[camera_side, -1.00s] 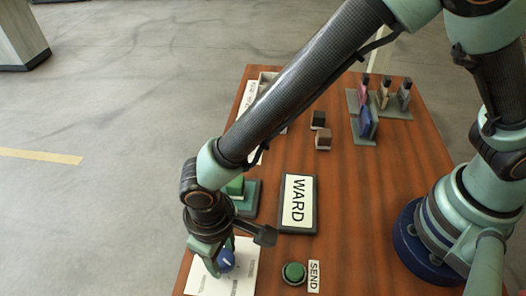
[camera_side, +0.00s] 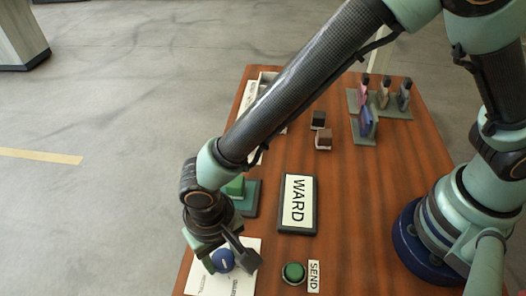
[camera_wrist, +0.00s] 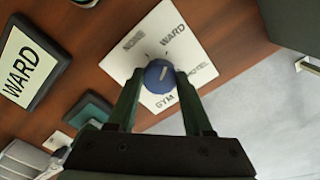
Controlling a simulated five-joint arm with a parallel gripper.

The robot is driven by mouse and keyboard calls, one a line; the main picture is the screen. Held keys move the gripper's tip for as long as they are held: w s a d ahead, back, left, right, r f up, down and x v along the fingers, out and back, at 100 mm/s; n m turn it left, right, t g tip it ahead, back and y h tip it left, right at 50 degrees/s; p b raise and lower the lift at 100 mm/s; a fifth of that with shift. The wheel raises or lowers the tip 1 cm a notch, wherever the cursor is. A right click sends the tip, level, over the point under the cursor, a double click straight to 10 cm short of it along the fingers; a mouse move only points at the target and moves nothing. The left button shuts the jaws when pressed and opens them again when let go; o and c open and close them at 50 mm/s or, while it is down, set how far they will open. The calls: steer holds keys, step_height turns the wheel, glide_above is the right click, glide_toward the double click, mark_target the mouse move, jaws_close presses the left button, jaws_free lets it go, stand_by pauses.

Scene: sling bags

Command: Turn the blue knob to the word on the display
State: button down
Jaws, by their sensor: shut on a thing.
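The blue knob (camera_wrist: 159,77) sits on a white plate (camera_wrist: 127,61) with words around it. WARD is at the upper right, a hard-to-read word at the upper left, HOTEL at the right and GYM below. The knob's white line points up and to the right, on the WARD side; I cannot tell if it lines up exactly. My gripper (camera_wrist: 160,83) is shut on the knob, one finger on each side. In the side view the knob (camera_side: 222,260) is partly hidden by my gripper (camera_side: 219,259). The display (camera_side: 297,203) reads WARD.
A green button (camera_side: 293,272) with a SEND label (camera_side: 314,276) is right of the plate. A green block on a teal base (camera_side: 247,199) stands behind my wrist. Two small blocks (camera_side: 321,131) and a rack of bags (camera_side: 380,112) are farther back.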

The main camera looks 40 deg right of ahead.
mark_target(223, 258)
steer(key=shift+r, duration=0.1)
steer(key=shift+c, duration=1.5)
jaws_free()
step_height(223, 258, up, 12)
steer(key=w+d+r+t+y, duration=0.1)
steer(key=w+d+r, duration=0.5)
steer(key=d, duration=0.3)
steer(key=d+r+t, duration=0.2)
steer(key=d, duration=1.1)
steer(key=d+r+t+h, duration=0.1)
steer(key=d+r+t, duration=0.1)
steer(key=d, duration=1.1)
steer(key=shift+s+d+r+t, duration=0.3)
steer(key=shift+s+r, duration=0.1)
steer(key=shift+r, duration=0.2)
